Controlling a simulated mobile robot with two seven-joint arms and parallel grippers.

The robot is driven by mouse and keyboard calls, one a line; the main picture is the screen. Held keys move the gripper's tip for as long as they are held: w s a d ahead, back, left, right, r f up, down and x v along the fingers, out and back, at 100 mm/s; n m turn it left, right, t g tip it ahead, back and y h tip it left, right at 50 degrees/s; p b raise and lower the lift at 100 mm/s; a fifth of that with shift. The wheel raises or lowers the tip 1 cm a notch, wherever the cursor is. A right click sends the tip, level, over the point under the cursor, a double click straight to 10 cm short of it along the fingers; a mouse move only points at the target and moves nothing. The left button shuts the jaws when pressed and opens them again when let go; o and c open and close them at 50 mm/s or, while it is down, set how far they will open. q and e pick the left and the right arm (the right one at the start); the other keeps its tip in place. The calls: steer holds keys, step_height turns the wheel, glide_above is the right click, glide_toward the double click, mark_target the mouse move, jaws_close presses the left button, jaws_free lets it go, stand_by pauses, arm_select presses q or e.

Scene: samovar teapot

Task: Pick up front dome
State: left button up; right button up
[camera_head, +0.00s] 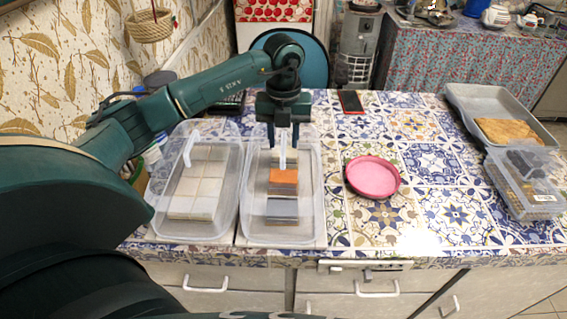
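Two clear plastic domes with white handles stand side by side on the tiled counter. My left gripper (283,143) points straight down over the right-hand dome (312,205). Its two fingers are spread apart, with the white handle (283,157) of that dome showing between and just below them. I cannot tell whether they touch it. Under this dome are stacked blocks, orange and grey-blue on top. The left-hand dome (228,200) covers pale, whitish blocks, and its handle (190,148) is free. My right gripper is not in view.
A pink round dish (372,177) sits right of the domes. A dark phone-like slab (351,102) lies at the back. A grey tray (480,100) and a clear box (522,185) stand at the right. The tiled counter (425,185) between is clear.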

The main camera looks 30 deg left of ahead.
arm_select(q)
steer(key=shift+c, duration=0.4)
jaws_close()
stand_by(0.4)
